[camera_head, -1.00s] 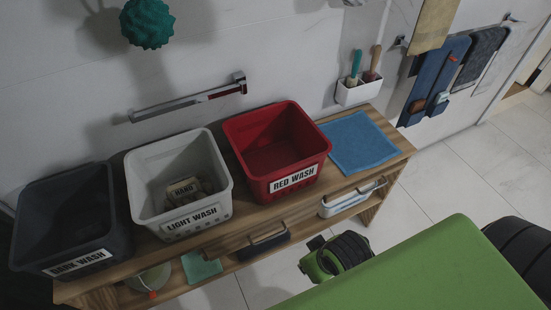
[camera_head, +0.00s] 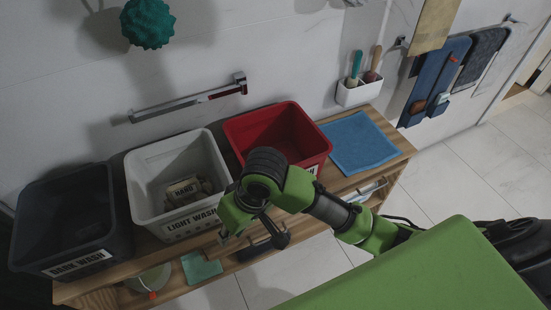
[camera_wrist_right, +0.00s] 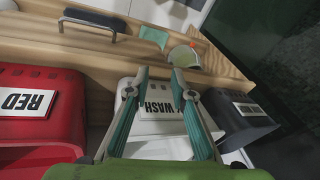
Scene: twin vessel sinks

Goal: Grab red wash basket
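The red wash basket (camera_head: 284,128) stands on the wooden bench, partly hidden behind my right arm in the head view. In the right wrist view its red wall and label (camera_wrist_right: 35,103) show at the left. My left gripper is not in view.
The dark wash basket (camera_head: 75,215) stands at the left end of the wooden bench (camera_head: 385,140). A blue cloth (camera_head: 360,142) lies at the right end. A towel bar (camera_head: 190,98) is on the wall behind. Drawer handles jut from the bench front.

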